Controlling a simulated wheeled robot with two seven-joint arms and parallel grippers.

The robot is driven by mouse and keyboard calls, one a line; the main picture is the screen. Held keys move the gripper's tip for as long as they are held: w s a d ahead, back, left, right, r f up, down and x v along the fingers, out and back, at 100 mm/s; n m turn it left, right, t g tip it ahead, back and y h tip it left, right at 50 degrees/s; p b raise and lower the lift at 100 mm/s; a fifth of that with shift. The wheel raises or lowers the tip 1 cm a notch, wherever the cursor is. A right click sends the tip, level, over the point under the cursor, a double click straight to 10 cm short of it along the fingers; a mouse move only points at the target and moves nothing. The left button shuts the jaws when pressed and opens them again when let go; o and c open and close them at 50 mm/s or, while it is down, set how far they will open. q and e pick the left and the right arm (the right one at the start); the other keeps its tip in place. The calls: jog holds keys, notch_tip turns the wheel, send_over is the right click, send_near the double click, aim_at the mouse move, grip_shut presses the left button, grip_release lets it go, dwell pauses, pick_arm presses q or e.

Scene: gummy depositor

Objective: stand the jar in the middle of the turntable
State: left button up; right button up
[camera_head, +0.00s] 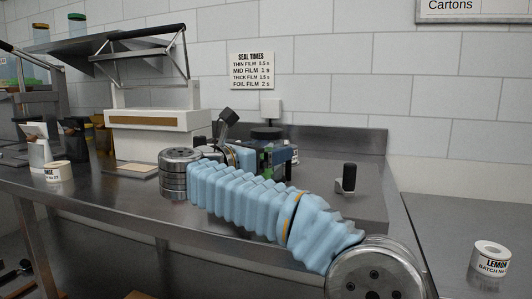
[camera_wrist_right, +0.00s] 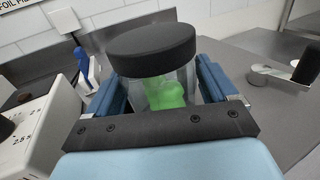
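The jar, clear with green contents and a wide black lid, stands roughly upright between the fingers of my right gripper. In the right wrist view the jar (camera_wrist_right: 165,92) fills the space between the two blue fingers of the gripper (camera_wrist_right: 163,90), which look closed on its sides. In the head view the jar's black lid (camera_head: 266,132) shows above the right gripper (camera_head: 268,157), over the back of the bench. I cannot make out the turntable clearly, and the jar's base is hidden. My left gripper is not in view.
A white machine (camera_head: 158,135) stands to the left. A small white box (camera_head: 270,108) rises behind the jar. A labelled roll (camera_head: 491,259) lies at the far right.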

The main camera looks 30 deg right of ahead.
jog(key=shift+o, duration=0.8)
jog(key=shift+r, duration=0.15)
jog(key=shift+r+p, duration=0.25)
jog(key=shift+p, duration=0.2)
jog(key=b+v, duration=0.2)
jog(key=v, duration=1)
jog(key=shift+f, duration=0.25)
